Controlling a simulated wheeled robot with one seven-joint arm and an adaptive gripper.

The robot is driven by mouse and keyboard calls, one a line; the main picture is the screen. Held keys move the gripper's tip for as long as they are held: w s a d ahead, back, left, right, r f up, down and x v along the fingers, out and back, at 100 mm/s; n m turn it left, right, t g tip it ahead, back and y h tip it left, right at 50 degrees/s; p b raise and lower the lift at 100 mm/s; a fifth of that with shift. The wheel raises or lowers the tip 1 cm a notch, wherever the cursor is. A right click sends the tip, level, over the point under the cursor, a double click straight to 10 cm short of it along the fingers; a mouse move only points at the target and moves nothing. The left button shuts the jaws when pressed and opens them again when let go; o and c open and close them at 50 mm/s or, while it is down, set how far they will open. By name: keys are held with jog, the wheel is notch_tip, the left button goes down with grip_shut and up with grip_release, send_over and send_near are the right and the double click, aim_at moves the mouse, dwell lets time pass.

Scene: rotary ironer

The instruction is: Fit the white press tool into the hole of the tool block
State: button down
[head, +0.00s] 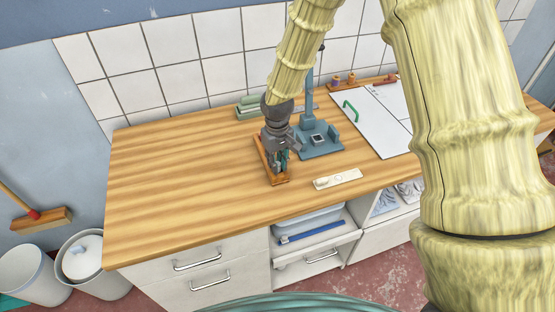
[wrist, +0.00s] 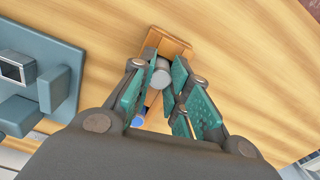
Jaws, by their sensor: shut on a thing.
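My gripper (head: 277,160) points down over the orange-brown wooden tool block (head: 280,181) on the worktop. In the wrist view its teal finger pads (wrist: 158,72) are on either side of the pale press tool (wrist: 161,79), whose round end faces the camera; the gripper is shut on it. The wooden block (wrist: 172,43) shows just beyond and below the tool. The tool's lower end and the hole are hidden, so I cannot tell whether the tool is above the hole or in it. A small blue round piece (wrist: 138,121) shows at the near part of the block.
A blue-grey press stand (head: 320,146) is close on the right; its base also shows in the wrist view (wrist: 58,88). A white strip with buttons (head: 338,179) lies at the front edge. A white board (head: 378,130) lies at right. The worktop's left is clear.

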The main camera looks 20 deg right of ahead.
jog(key=shift+f, duration=0.25)
jog(key=c, duration=1.4)
grip_release()
jog(key=shift+o, duration=0.2)
jog(key=shift+r, duration=0.25)
notch_tip(320, 180, up, 12)
jog(key=b, duration=0.4)
jog(key=shift+s, duration=0.1)
jog(key=shift+f, duration=0.1)
